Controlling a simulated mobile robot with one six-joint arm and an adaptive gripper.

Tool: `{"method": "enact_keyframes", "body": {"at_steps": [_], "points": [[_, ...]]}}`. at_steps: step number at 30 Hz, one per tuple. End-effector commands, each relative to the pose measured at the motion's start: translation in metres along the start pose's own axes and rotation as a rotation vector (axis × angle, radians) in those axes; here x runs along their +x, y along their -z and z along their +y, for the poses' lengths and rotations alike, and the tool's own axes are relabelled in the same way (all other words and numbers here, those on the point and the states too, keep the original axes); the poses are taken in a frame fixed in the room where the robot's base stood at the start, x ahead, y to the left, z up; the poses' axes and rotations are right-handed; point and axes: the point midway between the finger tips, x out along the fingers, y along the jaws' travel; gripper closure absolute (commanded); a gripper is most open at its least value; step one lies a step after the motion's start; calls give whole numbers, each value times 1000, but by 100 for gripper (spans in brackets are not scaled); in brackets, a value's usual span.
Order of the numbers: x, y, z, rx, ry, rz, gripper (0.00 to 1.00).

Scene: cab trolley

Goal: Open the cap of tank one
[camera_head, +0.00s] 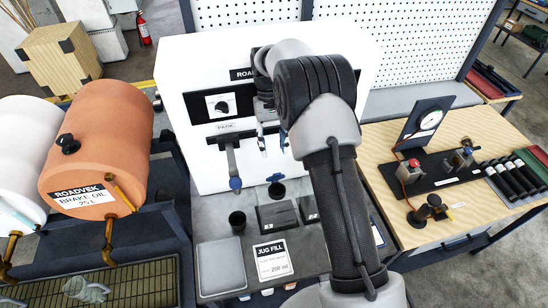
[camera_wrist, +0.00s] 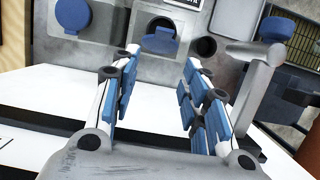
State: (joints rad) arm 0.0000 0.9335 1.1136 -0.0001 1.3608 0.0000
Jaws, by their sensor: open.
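My gripper (camera_head: 273,145) is open in front of the white cabinet, with its blue-padded fingers hanging down. In the wrist view my gripper (camera_wrist: 160,60) has its fingers wide apart with nothing between the pads. Beyond the tips, a blue cap (camera_wrist: 162,42) sits by a round opening in a grey surface. Another round blue cap (camera_wrist: 72,16) is to its left. In the head view a small blue cap (camera_head: 276,177) shows on the bench below my gripper. I cannot tell which one belongs to tank one. My arm hides part of the bench.
An orange brake oil drum (camera_head: 98,140) is left; a wooden table (camera_head: 390,215) is right.

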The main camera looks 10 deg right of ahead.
Motion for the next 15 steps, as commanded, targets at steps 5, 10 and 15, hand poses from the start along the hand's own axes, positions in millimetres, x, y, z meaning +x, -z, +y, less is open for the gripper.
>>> {"method": "enact_keyframes", "body": {"at_steps": [5,10,15], "points": [[-32,1,0,0,0,3,58],[-45,0,0,0,0,0,58],[-48,0,0,0,0,0,58]]}}
